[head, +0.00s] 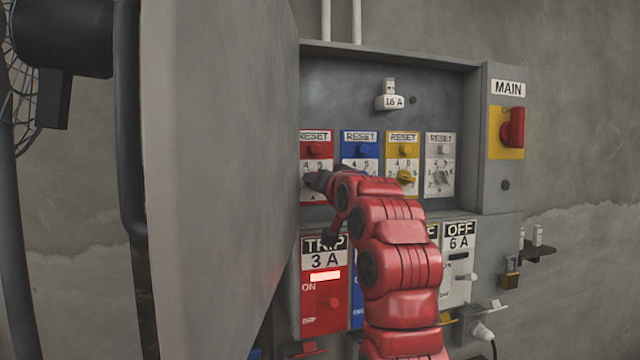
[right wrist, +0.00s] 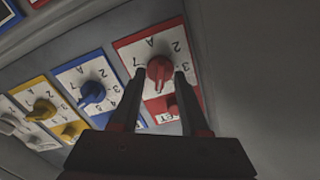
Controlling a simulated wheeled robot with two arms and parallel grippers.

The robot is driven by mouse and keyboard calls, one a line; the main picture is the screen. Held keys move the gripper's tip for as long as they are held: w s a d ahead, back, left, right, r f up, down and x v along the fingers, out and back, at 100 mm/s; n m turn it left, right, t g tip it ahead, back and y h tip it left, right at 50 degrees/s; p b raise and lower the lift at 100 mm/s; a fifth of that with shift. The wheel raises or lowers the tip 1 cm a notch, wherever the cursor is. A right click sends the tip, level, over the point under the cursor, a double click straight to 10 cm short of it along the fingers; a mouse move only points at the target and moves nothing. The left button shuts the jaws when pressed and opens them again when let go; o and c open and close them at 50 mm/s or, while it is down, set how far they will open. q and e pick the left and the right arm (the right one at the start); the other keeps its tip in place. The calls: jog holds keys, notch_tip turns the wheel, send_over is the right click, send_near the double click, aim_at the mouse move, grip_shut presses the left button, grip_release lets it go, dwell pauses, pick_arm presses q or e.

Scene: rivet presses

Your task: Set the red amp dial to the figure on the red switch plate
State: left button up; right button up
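The red amp dial (right wrist: 160,69) is a red knob on a white scale in a red-edged panel. In the right wrist view, my right gripper (right wrist: 160,74) has one finger on each side of the knob, with small gaps apparent. Its fingers look open. In the head view, my right gripper (head: 318,181) is at the red panel (head: 314,150) and covers the dial. I cannot read the dial's setting surely. My left gripper is out of view.
Blue (head: 361,152), yellow (head: 403,152) and white (head: 440,152) dial panels stand to the right of the red one. A large open cabinet door (head: 220,180) blocks the left side. A main switch (head: 512,127) is at the right.

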jog(key=shift+s, duration=0.1)
jog(key=b+v, duration=0.3)
jog(key=v, duration=1.4)
jog(key=shift+b, duration=0.35)
jog(key=shift+s, duration=0.15)
